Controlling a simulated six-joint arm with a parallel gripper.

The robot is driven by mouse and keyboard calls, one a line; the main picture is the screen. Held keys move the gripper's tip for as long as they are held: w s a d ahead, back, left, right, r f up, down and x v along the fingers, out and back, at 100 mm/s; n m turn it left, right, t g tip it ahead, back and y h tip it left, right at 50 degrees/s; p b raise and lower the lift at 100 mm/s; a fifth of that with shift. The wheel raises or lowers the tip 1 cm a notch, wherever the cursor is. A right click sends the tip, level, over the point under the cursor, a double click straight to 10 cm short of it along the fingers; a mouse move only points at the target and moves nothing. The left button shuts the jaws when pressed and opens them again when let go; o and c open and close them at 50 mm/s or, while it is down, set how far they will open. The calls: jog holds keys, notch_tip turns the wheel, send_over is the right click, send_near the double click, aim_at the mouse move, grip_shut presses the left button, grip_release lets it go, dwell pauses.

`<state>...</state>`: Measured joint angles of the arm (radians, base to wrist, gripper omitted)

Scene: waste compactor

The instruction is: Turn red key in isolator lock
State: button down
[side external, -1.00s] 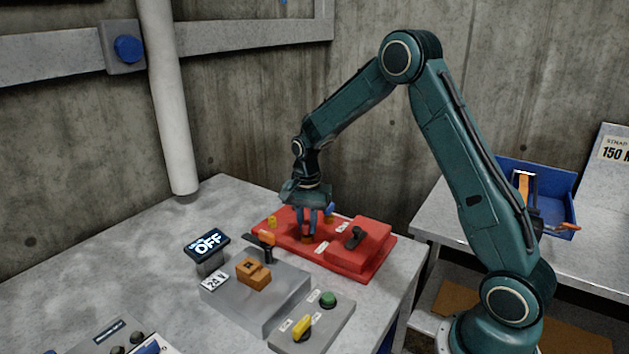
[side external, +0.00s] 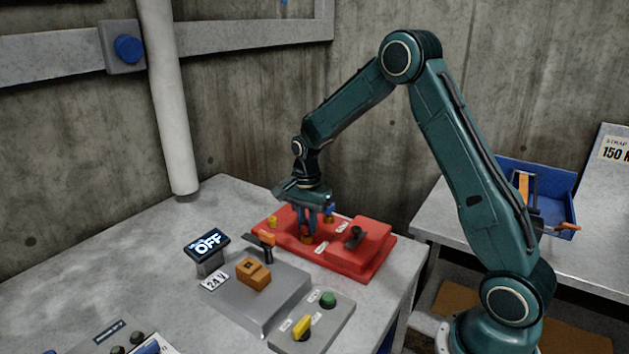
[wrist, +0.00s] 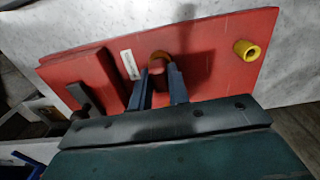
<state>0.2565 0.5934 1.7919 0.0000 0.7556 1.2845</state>
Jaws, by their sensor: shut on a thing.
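A red panel (side external: 284,242) lies on the table, with a raised red block at its right. My gripper (side external: 307,236) points down at the panel's middle, its two blue fingers shut on the red key (wrist: 163,76). The key stands in the brass-coloured isolator lock (wrist: 158,57), which shows as an orange-brown round piece (side external: 307,240) in the side view. The fingers hide much of the key, so I cannot tell its exact angle. A small white label (wrist: 130,65) lies beside the lock.
A black switch handle (side external: 354,238) sits on the raised block. A yellow knob (side external: 272,222) is at the panel's far left. A grey unit with an orange block (side external: 254,274), an OFF display (side external: 208,243) and a button box (side external: 314,324) stand in front.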

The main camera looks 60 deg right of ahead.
jog(key=shift+s+f, duration=0.1)
jog(key=shift+f, duration=0.1)
jog(key=c, duration=1.3)
grip_release()
jog(key=shift+o, duration=0.2)
jog(key=shift+r, duration=0.15)
jog(key=shift+c, duration=0.3)
jog(key=shift+r, duration=0.15)
jog(key=shift+r, duration=3.35)
